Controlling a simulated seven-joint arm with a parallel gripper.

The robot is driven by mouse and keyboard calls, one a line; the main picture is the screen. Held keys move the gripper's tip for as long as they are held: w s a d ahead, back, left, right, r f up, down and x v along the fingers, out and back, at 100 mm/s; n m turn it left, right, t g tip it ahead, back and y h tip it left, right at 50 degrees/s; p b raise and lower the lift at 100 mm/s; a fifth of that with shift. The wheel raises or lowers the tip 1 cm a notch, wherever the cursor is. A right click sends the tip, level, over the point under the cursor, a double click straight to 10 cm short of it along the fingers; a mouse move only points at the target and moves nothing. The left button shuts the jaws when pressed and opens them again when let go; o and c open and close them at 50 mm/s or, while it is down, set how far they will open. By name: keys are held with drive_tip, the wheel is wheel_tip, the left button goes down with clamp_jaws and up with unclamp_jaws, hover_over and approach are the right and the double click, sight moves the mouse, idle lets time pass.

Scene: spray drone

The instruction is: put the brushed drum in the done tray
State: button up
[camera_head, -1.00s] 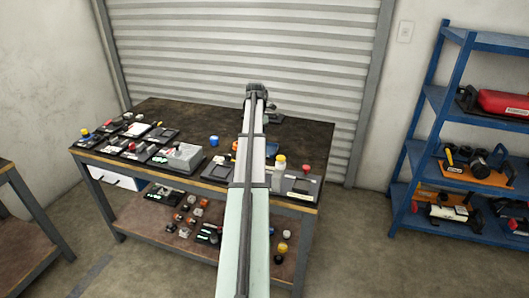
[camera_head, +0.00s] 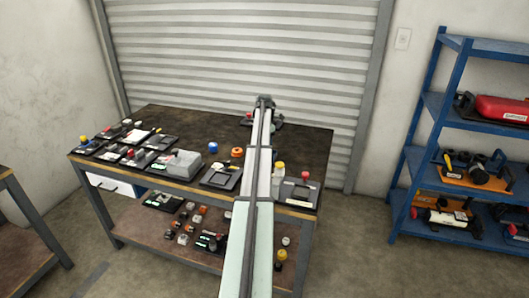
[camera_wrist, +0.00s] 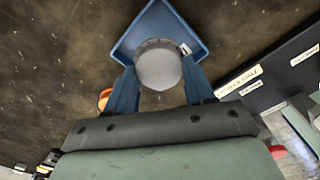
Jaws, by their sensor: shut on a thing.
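The drum (camera_wrist: 159,68), a round light-grey piece seen end-on in the wrist view, sits between the two blue fingers of my gripper (camera_wrist: 158,82). My gripper is shut on it. A blue tray (camera_wrist: 133,37) with raised edges and a small white label lies around and beyond the drum. I cannot tell whether the drum touches its floor or hangs above it. In the head view my gripper (camera_head: 264,102) is over the far part of the dark table; the drum and most of the tray are hidden there.
An orange ring-like piece (camera_head: 237,152) and a blue piece (camera_head: 213,147) stand left of my arm. Labelled black boards with parts line the front edge. A red knob (camera_head: 305,176) stands at the right.

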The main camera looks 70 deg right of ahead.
drive_tip(key=shift+f, duration=2.05)
drive_tip(key=o, duration=0.8)
drive_tip(key=shift+f, duration=0.1)
drive_tip(key=shift+c, duration=0.2)
wheel_tip(320, 180, up, 12)
drive_tip(key=shift+r, duration=0.15)
